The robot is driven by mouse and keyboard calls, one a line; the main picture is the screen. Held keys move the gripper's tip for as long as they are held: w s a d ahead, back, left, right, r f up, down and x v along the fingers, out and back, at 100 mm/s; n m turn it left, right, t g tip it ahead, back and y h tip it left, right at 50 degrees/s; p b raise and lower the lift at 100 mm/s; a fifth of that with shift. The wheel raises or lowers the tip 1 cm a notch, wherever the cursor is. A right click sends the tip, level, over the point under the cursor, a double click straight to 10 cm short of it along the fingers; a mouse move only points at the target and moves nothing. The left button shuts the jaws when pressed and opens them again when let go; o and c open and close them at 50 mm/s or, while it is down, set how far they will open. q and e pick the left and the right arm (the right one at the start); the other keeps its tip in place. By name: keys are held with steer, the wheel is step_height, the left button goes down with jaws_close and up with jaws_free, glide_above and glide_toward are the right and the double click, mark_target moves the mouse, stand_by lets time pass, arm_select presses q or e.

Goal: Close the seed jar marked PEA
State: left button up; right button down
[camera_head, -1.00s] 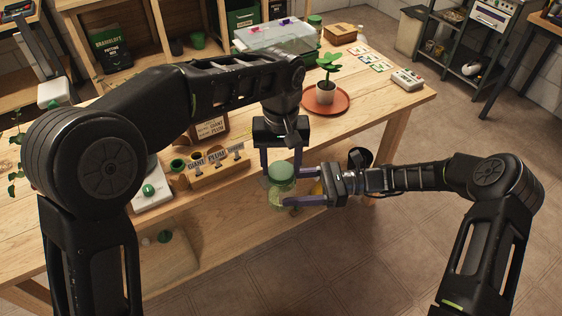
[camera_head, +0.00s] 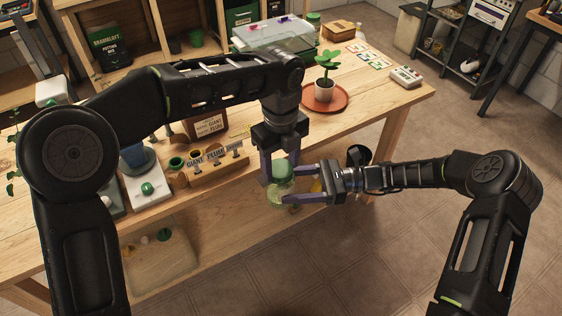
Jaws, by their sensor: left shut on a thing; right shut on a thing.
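A clear jar (camera_head: 280,194) with pale green contents is held upright, or nearly so, at the table's front edge. Its green lid (camera_head: 284,171) sits at the jar's mouth; whether it is fully seated I cannot tell. My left gripper (camera_head: 282,169) points down from above and is shut on the lid. My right gripper (camera_head: 295,187) reaches in from the right and is shut on the jar's body. No PEA marking can be read on the jar.
A wooden rack (camera_head: 213,166) with labelled markers and small green pots stands left of the jar. A potted seedling (camera_head: 325,89) on a terracotta saucer (camera_head: 342,103) is behind it. A translucent box (camera_head: 270,38) stands farther back. Floor is clear at front right.

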arm_select(q)
steer(key=m, duration=0.5)
steer(key=shift+a+m, duration=0.1)
steer(key=shift+m, duration=0.2)
steer(key=m, duration=0.7)
steer(key=o, duration=1.3)
steer(key=shift+c, duration=0.2)
steer(key=shift+r, duration=2.2)
steer(key=shift+c, duration=0.3)
